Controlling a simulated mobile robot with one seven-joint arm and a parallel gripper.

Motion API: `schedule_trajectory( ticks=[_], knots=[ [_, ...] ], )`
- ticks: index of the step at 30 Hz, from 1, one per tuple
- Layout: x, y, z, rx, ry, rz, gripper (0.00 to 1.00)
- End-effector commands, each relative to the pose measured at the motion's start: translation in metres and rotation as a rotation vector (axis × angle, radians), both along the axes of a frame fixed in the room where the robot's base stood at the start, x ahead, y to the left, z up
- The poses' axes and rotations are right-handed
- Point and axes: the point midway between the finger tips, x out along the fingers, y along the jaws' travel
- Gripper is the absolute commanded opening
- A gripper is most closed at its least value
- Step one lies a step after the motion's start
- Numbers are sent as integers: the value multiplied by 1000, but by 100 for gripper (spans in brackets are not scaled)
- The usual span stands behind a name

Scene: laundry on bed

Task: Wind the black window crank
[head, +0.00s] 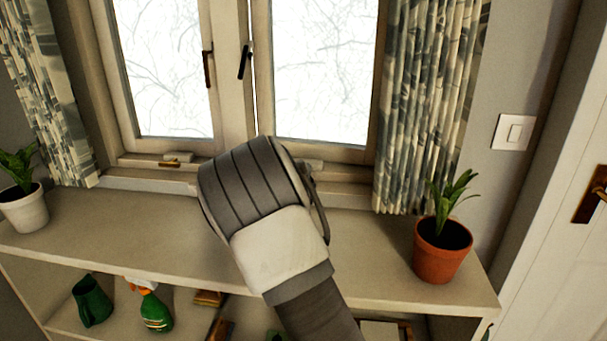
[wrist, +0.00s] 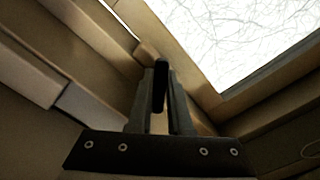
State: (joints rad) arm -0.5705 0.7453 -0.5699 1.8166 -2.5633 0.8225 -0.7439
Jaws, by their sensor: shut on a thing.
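The black crank (wrist: 160,82) shows in the wrist view as a dark upright knob between the two fingers of my gripper (wrist: 161,98). My gripper is shut on it, close to the window frame. In the head view my forearm and wrist cover the sill below the right window pane (head: 318,70), so the crank and my fingertips are hidden there. A black latch handle (head: 244,62) sits on the centre post.
A brass-coloured crank (head: 176,159) sits below the left pane. On the shelf top (head: 130,235) stand a white-potted plant (head: 25,208) at left and a terracotta-potted plant (head: 441,252) at right. Curtains (head: 432,100) hang both sides. A green spray bottle (head: 155,312) stands below.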

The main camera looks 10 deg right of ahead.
Motion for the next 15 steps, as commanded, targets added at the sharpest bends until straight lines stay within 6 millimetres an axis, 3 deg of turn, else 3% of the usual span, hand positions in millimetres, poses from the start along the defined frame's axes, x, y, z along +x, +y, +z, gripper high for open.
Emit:
schedule_trajectory(
  ticks=[15],
  knots=[
    [-1, -2, -2, 422, -138, -1, 0]
  ],
)
